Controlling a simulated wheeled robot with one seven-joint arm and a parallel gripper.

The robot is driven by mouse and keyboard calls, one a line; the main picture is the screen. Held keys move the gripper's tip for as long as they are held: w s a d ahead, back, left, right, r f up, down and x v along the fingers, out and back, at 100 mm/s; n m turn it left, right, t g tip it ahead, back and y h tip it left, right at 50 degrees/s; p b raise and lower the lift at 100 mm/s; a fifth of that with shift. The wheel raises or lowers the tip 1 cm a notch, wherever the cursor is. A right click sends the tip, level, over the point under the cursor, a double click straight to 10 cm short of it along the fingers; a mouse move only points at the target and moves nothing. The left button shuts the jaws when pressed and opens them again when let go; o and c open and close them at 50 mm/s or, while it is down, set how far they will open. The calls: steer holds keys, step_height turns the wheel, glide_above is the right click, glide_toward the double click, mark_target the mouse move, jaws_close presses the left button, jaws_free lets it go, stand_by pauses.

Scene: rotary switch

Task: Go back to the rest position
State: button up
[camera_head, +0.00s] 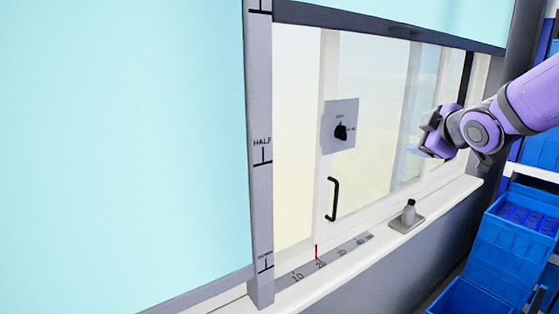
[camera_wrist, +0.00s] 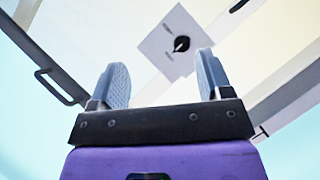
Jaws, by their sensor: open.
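The rotary switch is a black knob (camera_head: 341,132) on a grey square plate (camera_head: 333,143), fixed to a white window frame in the head view. It also shows in the wrist view as a black knob (camera_wrist: 181,44), beyond my fingers and a little right of the middle. My gripper (camera_head: 428,133) is to the right of the switch in the head view, apart from it. In the wrist view its two grey fingers (camera_wrist: 160,82) are spread with nothing between them. The knob's pointer aims roughly upward; its small lettering is too small to read fully.
A black handle (camera_head: 332,199) is on the sliding pane below the switch. A grey post (camera_head: 260,150) marked HALF stands left. Blue crates (camera_head: 513,240) are stacked at the right.

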steer(key=s+a+f+m+g, duration=0.1)
steer(key=s+m+g, duration=0.3)
steer(key=s, duration=1)
steer(key=s+f+m+g+h, duration=0.1)
steer(key=s+f+m+g, duration=0.2)
steer(key=s+m, duration=0.5)
steer(key=s+g, duration=0.1)
steer(key=s, duration=0.5)
steer(key=shift+s+a+m+g, duration=0.35)
steer(key=shift+m+g, duration=0.05)
stand_by(0.8)
